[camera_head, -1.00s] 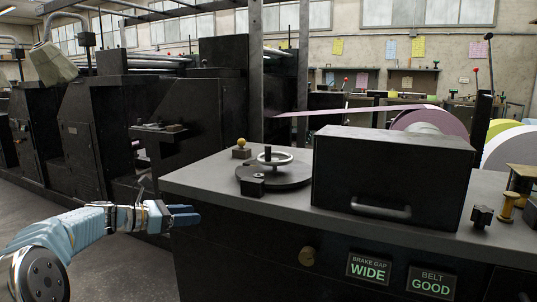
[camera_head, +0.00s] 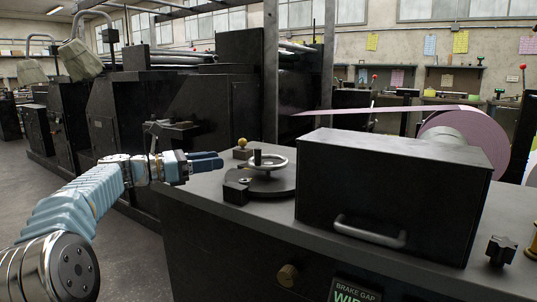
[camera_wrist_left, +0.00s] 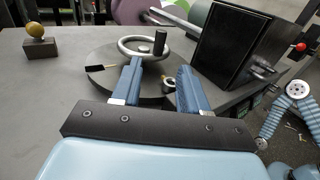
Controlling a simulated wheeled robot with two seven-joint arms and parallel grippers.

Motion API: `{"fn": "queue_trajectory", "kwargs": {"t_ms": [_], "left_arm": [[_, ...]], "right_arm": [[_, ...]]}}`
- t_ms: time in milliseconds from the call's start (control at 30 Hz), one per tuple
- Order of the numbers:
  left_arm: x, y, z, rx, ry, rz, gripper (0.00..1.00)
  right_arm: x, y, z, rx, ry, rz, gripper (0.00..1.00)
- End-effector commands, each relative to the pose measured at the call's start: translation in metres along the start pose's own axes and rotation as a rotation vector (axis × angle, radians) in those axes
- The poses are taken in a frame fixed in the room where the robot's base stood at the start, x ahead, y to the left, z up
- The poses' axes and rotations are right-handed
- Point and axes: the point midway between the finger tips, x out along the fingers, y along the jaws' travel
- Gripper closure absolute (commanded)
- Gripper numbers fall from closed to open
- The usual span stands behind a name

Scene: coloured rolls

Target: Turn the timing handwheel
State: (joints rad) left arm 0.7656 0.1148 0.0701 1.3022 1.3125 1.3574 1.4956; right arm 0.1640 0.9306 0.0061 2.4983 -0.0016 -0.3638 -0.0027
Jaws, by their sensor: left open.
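The handwheel (camera_head: 280,161) is a small silver ring with a dark upright handle, mounted above a dark round plate (camera_head: 276,185) on the machine's grey top. My left gripper (camera_head: 206,161) is level with the wheel, to its left, apart from it in the head view. In the left wrist view, the open blue fingers (camera_wrist_left: 160,80) point at the wheel (camera_wrist_left: 128,48), with the dark handle (camera_wrist_left: 160,42) showing beyond and between the fingertips. Nothing is held between them. My right gripper is not seen.
A black box (camera_head: 395,190) with a front handle stands right of the wheel. A small block with a yellow ball (camera_head: 242,143) sits behind it, and a dark block (camera_head: 236,190) at the plate's front left. A purple roll (camera_head: 470,135) is further back.

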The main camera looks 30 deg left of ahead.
Motion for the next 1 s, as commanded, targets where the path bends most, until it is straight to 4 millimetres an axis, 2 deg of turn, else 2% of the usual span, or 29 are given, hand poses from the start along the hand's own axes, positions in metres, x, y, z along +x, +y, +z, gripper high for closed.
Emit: {"fn": "queue_trajectory", "kwargs": {"t_ms": [300, 500, 700, 1000], "left_arm": [[0.069, -0.001, 0.0, -0.001, -0.001, -0.005, 0.56], [0.108, -0.001, 0.0, -0.001, 0.0, -0.003, 0.56], [0.127, -0.001, 0.0, 0.0, 0.0, -0.002, 0.56], [0.129, 0.0, 0.0, 0.0, 0.001, 0.0, 0.56]], "right_arm": [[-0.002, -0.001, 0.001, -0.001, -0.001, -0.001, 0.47], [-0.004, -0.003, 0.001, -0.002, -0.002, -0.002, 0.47], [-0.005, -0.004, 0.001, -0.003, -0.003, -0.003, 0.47], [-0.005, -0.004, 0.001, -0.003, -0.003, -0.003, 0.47]]}}
